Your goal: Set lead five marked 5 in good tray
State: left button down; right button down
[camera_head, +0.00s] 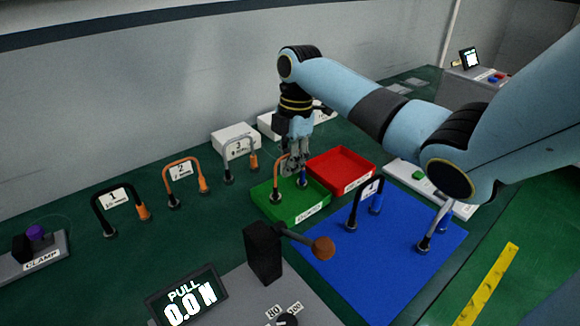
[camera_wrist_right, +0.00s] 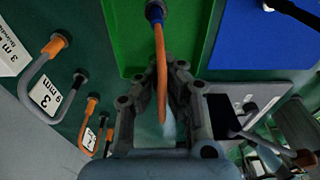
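The lead's number is hidden by the gripper. I cannot tell whether its feet touch the tray floor. My left gripper is not in view.
A red tray (camera_head: 342,168) adjoins the green one. Leads marked 1 (camera_head: 116,200), 2 (camera_head: 182,170) and 3 (camera_head: 239,148) stand left. A dark lead (camera_head: 358,200) stands on the blue mat (camera_head: 390,265). A pull tester with a brown-knobbed lever (camera_head: 323,248) stands in front.

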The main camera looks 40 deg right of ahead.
jog(key=shift+d+f, duration=0.1)
jog(key=shift+f, duration=0.75)
jog(key=shift+f, duration=0.1)
jog(key=c, duration=1.5)
grip_release()
jog(key=r, duration=0.4)
jog(key=d+r, duration=0.1)
jog(key=r, duration=0.3)
jog(key=r+b, duration=0.1)
jog(key=r, duration=0.3)
jog(key=shift+d+r, duration=0.1)
jog(key=shift+d, duration=0.15)
